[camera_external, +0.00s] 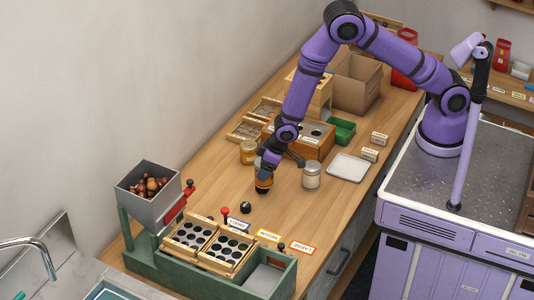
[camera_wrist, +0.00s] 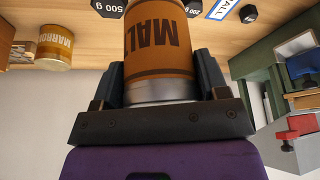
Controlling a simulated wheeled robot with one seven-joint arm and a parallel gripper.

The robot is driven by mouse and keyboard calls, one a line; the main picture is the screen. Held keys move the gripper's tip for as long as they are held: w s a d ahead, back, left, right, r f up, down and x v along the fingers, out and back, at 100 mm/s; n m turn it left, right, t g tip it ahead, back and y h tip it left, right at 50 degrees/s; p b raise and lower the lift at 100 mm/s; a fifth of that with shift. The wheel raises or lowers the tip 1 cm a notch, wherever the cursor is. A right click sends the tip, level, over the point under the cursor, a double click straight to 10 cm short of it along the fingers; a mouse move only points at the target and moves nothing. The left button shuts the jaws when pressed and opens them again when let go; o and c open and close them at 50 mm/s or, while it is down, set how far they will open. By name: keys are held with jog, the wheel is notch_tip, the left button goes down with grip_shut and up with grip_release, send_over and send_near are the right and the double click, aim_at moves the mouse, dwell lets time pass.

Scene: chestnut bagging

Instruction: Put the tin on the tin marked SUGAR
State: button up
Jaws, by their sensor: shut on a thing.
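My gripper (camera_external: 264,172) is shut on an orange-brown tin (camera_external: 264,184). I cannot tell whether the tin touches the table. A pale tin with a light lid (camera_external: 311,176) stands upright to the right of my gripper; its marking is too small to read. A yellow tin (camera_external: 248,152) stands behind to the left; a yellow tin in the wrist view (camera_wrist: 55,48) reads "MARRO". No SUGAR marking is readable.
A white tray (camera_external: 349,167) lies right of the pale tin. A wooden box (camera_external: 300,143) and green bin (camera_external: 343,131) stand behind. In front are a black weight (camera_external: 245,207), size cards (camera_external: 270,236), a green sorting stand (camera_external: 150,258) and a chestnut hopper (camera_external: 150,203).

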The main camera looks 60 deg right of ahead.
jog(key=s+d+r+m+h, duration=0.1)
jog(key=s+d+r+m, duration=0.3)
jog(key=d, duration=0.3)
jog(key=s+d+r+m+h, duration=0.2)
jog(key=s+d+r, duration=0.35)
jog(key=d, duration=0.25)
send_over(312, 165)
jog(key=shift+t, duration=0.3)
jog(key=shift+a+f, duration=0.1)
jog(key=shift+f, duration=4.15)
jog(key=shift+f, duration=0.15)
jog(key=o, duration=1.1)
jog(key=d+v, duration=0.1)
jog(key=v, duration=1.1)
jog(key=shift+a, duration=0.3)
